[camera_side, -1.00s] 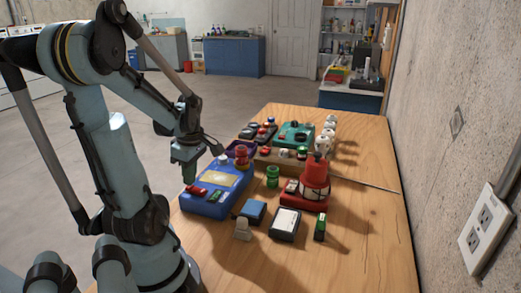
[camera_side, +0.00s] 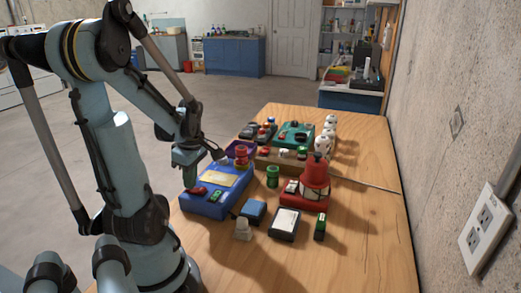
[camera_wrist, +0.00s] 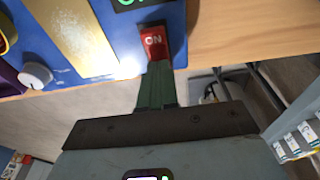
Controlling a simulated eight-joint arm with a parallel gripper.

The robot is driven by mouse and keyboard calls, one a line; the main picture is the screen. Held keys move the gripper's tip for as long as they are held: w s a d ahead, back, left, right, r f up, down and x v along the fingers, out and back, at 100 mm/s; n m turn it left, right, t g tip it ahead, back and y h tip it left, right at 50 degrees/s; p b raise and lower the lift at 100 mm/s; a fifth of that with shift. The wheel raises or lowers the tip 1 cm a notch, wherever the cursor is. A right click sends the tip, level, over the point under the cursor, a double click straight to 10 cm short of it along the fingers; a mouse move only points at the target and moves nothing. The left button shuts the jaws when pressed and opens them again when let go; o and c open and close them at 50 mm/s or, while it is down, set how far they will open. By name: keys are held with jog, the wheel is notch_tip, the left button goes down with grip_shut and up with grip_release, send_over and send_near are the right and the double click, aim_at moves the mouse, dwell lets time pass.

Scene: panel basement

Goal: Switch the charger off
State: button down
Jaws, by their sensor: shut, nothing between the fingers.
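A blue box (camera_side: 205,205) stands at the near left of the table, with a tan plate (camera_side: 216,178) on top. No name can be read on it. A red switch (camera_wrist: 154,43) on the box's edge reads ON in the wrist view; it also shows in the side view (camera_side: 197,191). My gripper (camera_wrist: 157,66) is shut and empty, with its green fingertips right at the switch's lower edge. I cannot tell whether they touch it. In the side view my gripper (camera_side: 190,184) points down just over the switch.
A green display (camera_side: 215,196) sits beside the switch, and a white knob (camera_wrist: 36,75) is on the box. A red device (camera_side: 307,195), a green spool (camera_side: 272,176) and a teal box (camera_side: 295,134) stand farther right and back.

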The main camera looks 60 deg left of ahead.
notch_tip(320, 180, up, 7)
dwell(0.8)
jog(key=w+d+m+t, duration=0.2)
jog(key=w+d+m, duration=0.3)
jog(key=d+m, duration=0.3)
jog(key=w+d+m+t, duration=0.3)
jog(key=w+d+m, duration=0.3)
jog(key=d+m, duration=0.2)
jog(key=w+d+m+t+h, duration=0.1)
jog(key=w+d+m+t, duration=0.2)
jog(key=d+m, duration=0.6)
jog(key=shift+w+r+m, duration=0.35)
jog(key=shift+w+m, duration=0.65)
jog(key=shift+w, duration=0.2)
